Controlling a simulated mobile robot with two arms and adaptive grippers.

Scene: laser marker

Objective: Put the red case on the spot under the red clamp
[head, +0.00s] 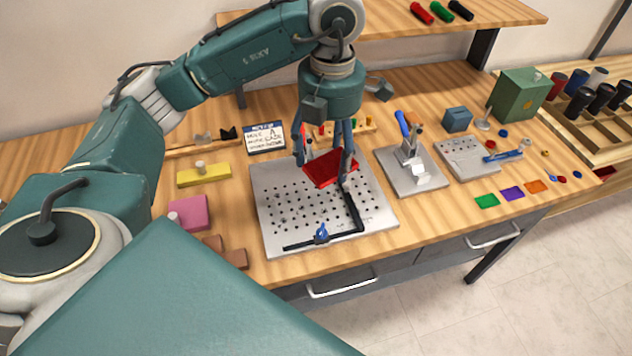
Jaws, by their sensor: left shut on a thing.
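My left gripper (326,164) points down over the perforated metal plate (275,235). It is shut on the red case (330,169), which is held tilted between its fingers above the right back part of the plate. A red part (308,146) shows just behind the left finger at the back of the plate; it may be the red clamp, but the gripper hides most of it. The spot under it cannot be made out. A blue clamp (321,234) sits on the black L-shaped fence (348,232) at the plate's front. My right gripper is out of view.
A grey fixture with a blue handle (411,170) stands right of the plate, then a control panel (468,157) and a green box (519,96). A small sign (266,138) stands behind the plate. Yellow (204,174) and pink (189,213) blocks lie to its left.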

